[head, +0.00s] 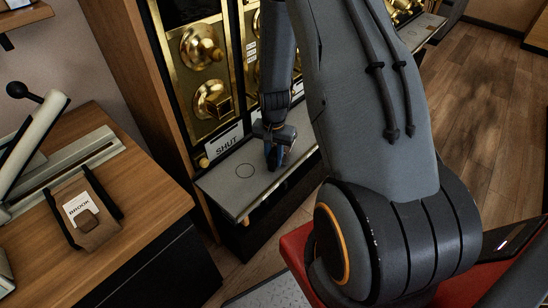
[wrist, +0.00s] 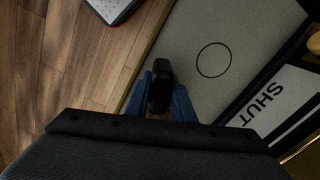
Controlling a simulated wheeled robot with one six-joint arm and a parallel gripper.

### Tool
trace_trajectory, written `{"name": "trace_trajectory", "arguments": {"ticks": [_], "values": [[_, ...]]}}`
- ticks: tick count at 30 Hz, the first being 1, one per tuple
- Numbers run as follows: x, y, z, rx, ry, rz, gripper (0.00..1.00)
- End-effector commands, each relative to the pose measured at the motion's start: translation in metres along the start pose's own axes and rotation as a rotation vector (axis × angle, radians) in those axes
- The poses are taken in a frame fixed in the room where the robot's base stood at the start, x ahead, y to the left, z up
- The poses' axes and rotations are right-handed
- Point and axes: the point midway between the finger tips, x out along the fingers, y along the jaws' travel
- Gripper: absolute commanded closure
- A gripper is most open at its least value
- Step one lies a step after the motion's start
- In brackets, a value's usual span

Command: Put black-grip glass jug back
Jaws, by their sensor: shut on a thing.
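My gripper (head: 277,158) is over the grey shelf below the brass-fitted bins. In the wrist view its blue fingers (wrist: 165,95) are shut on a black grip, which I take to be that of the black-grip glass jug (wrist: 160,88). The jug's clear body is not distinguishable in either view, and my gripper hides much of it. The grey shelf (head: 222,188) has a thin black ring outline (head: 245,171) on it, empty, to the left of my gripper. In the wrist view the ring (wrist: 213,60) lies to the right of the fingers.
A white "SHUT" sign (head: 226,142) stands at the shelf's back, below brass knobs (head: 207,47). A wooden counter (head: 150,200) at left bears a brown "BROOK" holder (head: 84,214) and a slicer-like device (head: 35,130). Wooden floor (head: 490,110) shows at right.

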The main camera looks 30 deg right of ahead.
Motion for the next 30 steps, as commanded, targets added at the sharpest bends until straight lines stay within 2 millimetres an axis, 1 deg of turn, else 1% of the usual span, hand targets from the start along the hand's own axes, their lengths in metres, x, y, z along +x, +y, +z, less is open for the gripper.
{"name": "trace_trajectory", "arguments": {"ticks": [23,24,26,27,28,30], "values": [[0.0101,-0.0003,-0.0004,0.0,0.0,0.0,1.0],[0.0103,-0.0003,-0.0004,0.0,0.001,0.0,0.77],[0.01,-0.0002,-0.0003,0.0,0.001,0.0,0.67],[0.01,-0.0002,-0.0003,0.0,0.001,0.0,0.6],[0.01,-0.0002,-0.0003,0.0,0.0,0.0,0.56],[0.0101,-0.0001,-0.0002,0.0,0.0,0.0,0.56]]}}
